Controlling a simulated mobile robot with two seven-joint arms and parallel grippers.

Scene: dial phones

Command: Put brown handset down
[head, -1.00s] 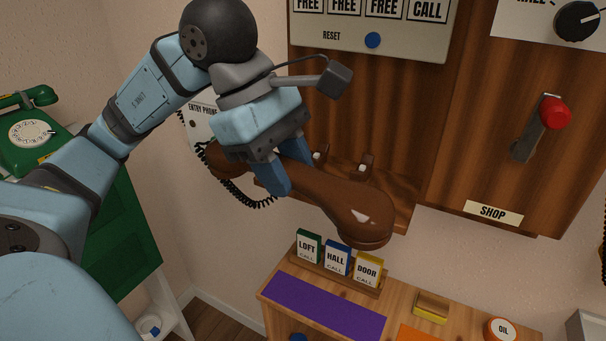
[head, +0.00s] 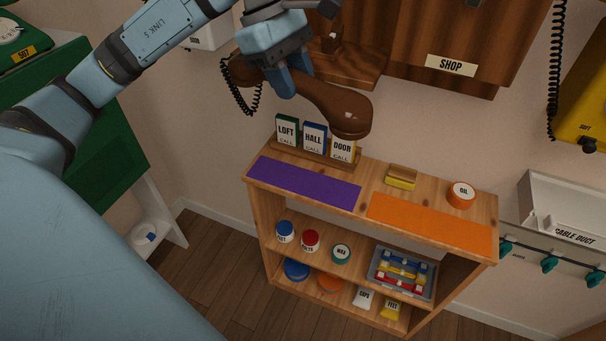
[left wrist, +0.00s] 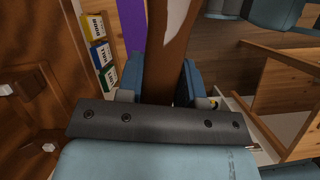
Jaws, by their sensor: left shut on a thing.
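The brown handset (head: 322,99) is held in the air by my left gripper (head: 290,84), which is shut around its middle. The handset is tilted, its right end lower, in front of the wooden wall unit and above the shelf's call cards. A black coiled cord (head: 240,98) hangs from its left end. In the left wrist view the brown handset (left wrist: 172,50) runs between the blue fingers of the left gripper (left wrist: 168,80). A wooden cradle ledge (head: 350,68) with an upright peg sits behind it on the wall unit. My right gripper is not in view.
Below stands a wooden shelf (head: 375,177) with a purple mat (head: 305,183), an orange mat (head: 430,222), a yellow-sided block (head: 401,177) and an oil tin (head: 461,194). Loft, hall and door cards (head: 314,138) stand at its back left. A green cabinet (head: 85,150) is at left.

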